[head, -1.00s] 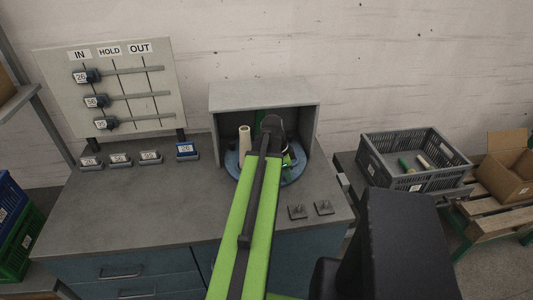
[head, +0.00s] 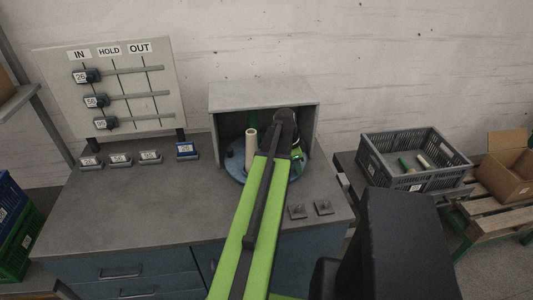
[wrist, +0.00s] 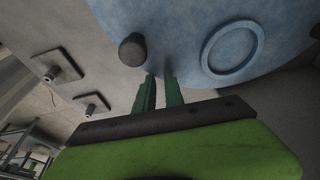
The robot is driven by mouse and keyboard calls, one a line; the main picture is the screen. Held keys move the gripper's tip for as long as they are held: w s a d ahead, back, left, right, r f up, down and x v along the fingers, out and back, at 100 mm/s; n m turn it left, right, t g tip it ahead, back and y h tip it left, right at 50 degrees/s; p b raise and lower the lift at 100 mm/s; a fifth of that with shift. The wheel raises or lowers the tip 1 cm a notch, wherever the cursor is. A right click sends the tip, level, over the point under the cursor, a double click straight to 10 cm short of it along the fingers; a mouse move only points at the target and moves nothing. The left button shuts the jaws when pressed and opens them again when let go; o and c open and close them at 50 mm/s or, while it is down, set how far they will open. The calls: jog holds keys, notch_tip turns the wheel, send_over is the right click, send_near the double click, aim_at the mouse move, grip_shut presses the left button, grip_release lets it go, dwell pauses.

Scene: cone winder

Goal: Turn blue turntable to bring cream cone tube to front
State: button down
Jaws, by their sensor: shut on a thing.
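The blue turntable (head: 235,165) sits in a grey open-fronted housing on the bench. The cream cone tube (head: 251,148) stands upright on its left part. A green tube (head: 252,118) shows behind it, partly hidden. My arm covers the turntable's right and front. My gripper (wrist: 160,78) is low at the turntable's edge in the wrist view, its green fingers shut on the turntable, though the exact contact is hard to see. A dark knob (wrist: 132,50) stands just left of the fingertips, and an empty raised ring (wrist: 232,47) lies to the right on the blue disc (wrist: 190,25).
The grey housing (head: 263,95) closes in the turntable at top and sides. Two small square plates with pegs (head: 297,211) are on the bench to its front right. A grey crate (head: 415,158) with tubes stands farther right. The bench's left front is clear.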

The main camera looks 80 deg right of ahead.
jog(key=shift+w+f, duration=0.2)
jog(key=shift+f, duration=0.25)
jog(key=shift+s+d, duration=0.25)
jog(key=shift+d, duration=0.6)
jog(key=shift+s+d, duration=0.2)
jog(key=shift+d, duration=0.65)
jog(key=shift+s+r+p, duration=0.1)
jog(key=shift+r+p, duration=0.15)
jog(key=shift+p, duration=0.05)
jog(key=p, duration=0.1)
jog(key=s+d+r+p, duration=0.1)
jog(key=shift+s+r+p, duration=0.2)
jog(key=shift+r+p, duration=0.1)
jog(key=shift+p, duration=0.05)
jog(key=s+r+p, duration=0.2)
jog(key=r+p, duration=0.1)
jog(key=shift+s+a+r, duration=0.15)
jog(key=shift+a+r, duration=0.1)
jog(key=shift+a, duration=0.15)
